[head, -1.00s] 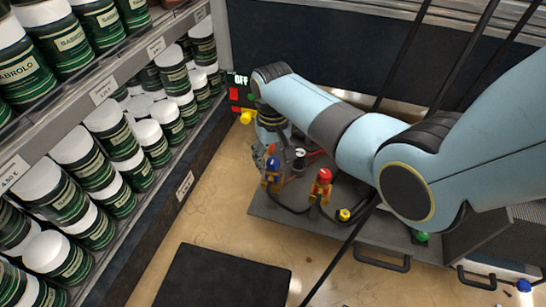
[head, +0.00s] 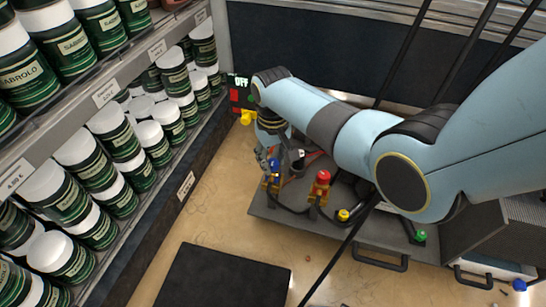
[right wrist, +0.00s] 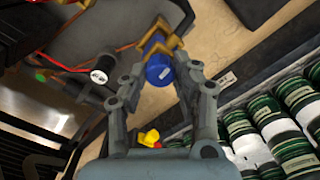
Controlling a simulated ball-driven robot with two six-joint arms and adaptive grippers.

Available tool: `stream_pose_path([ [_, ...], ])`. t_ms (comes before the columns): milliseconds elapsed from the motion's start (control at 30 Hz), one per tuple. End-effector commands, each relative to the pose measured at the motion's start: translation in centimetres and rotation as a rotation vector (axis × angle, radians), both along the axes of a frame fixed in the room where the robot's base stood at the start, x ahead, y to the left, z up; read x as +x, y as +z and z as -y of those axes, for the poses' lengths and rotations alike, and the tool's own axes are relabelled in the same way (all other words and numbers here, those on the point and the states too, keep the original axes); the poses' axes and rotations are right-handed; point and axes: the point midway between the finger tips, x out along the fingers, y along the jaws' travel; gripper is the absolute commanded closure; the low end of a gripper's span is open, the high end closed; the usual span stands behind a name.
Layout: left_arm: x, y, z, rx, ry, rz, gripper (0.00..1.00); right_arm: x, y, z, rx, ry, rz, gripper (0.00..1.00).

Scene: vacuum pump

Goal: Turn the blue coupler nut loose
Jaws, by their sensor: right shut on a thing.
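The blue coupler nut (right wrist: 158,68) sits on a yellow-brass fitting (right wrist: 160,35) in the right wrist view. My right gripper (right wrist: 160,74) is shut on the nut, with one finger on each side of it. In the head view the right gripper (head: 268,163) is at the left end of the grey pump board, and its fingers hide most of the blue nut (head: 274,164). My left gripper is not in view.
A red-capped brass fitting (head: 320,184) stands right of the nut, with a black hose between. A black-and-white round part (head: 298,160) is close by. Shelves of green jars (head: 100,190) border the left. A dark mat (head: 222,277) lies on the floor.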

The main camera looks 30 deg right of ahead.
Motion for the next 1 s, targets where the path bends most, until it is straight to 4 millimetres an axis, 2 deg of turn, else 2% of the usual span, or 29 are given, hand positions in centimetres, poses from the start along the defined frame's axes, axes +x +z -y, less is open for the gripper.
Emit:
stream_pose_path([
  [67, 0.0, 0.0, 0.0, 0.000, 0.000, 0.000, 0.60, 0.0, 0.0, 0.0, 0.000, 0.000, 0.001, 1.00],
  [100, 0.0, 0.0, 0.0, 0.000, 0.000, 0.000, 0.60, 0.0, 0.0, 0.0, 0.000, 0.000, 0.001, 0.66],
  [233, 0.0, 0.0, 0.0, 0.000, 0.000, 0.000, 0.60, 0.0, 0.0, 0.0, 0.000, 0.000, 0.001, 0.49],
  [500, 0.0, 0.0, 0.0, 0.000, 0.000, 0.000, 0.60, 0.0, 0.0, 0.0, 0.000, -0.001, 0.000, 0.48],
  [633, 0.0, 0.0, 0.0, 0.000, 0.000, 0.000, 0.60, 0.1, 0.9, 0.0, 0.000, -0.001, 0.002, 0.48],
  [767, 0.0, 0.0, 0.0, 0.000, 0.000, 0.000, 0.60, 0.1, 3.0, 0.0, 0.000, -0.001, 0.005, 0.48],
  [1000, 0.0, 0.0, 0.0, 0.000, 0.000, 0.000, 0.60, 0.1, 8.5, 0.0, 0.001, -0.001, 0.005, 0.48],
])
